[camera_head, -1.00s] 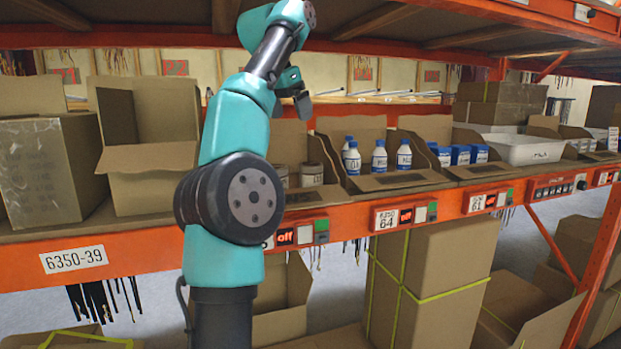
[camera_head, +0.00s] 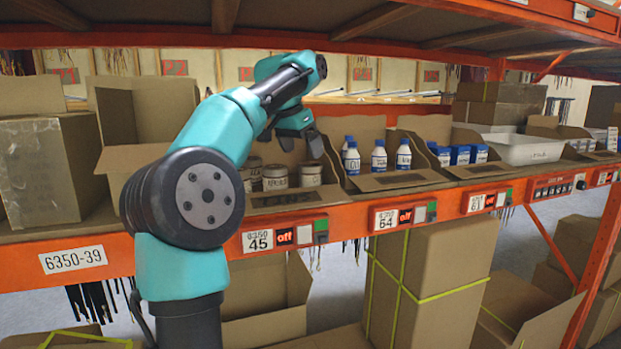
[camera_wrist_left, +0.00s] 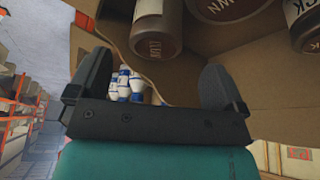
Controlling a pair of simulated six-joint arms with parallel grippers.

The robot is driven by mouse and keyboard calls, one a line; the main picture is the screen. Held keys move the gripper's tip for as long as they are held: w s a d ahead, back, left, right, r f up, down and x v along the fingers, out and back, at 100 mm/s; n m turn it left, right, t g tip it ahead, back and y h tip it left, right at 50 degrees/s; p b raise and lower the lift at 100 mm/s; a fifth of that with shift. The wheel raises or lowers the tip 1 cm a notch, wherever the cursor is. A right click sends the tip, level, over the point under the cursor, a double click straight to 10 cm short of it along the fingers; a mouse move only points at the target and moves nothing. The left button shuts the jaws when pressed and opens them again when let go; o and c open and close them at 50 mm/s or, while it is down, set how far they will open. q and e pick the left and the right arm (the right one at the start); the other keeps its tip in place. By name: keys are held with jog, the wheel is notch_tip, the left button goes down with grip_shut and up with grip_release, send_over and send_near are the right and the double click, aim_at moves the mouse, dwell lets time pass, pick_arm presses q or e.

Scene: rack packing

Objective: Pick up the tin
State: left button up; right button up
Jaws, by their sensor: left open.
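Several tins stand in an open cardboard box (camera_head: 290,200) on the shelf, among them a front tin (camera_head: 311,175) and a tin (camera_head: 275,178) to its left. My left gripper (camera_head: 301,146) is open and empty, above the tins. In the left wrist view the gripper (camera_wrist_left: 155,85) has its fingers apart with nothing between them. A brown tin (camera_wrist_left: 157,28) shows just beyond the fingers there, with others cut off at the top right. My arm hides part of the box. My right gripper is not in view.
A neighbouring box (camera_head: 398,181) holds white bottles with blue caps, right of the tins. Blue cartons (camera_head: 461,155) and a white tray (camera_head: 525,150) stand farther right. An upper shelf (camera_head: 420,20) hangs overhead. A large box (camera_head: 45,170) stands at left.

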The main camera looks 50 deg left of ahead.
aim_at(308, 164)
pick_arm(q)
jog(key=shift+x, duration=1.15)
jog(key=shift+x, duration=2.6)
jog(key=shift+d, duration=0.2)
jog(key=shift+c, duration=0.4)
jog(key=c, duration=1)
jog(key=shift+c, duration=0.2)
jog(key=shift+r, duration=0.1)
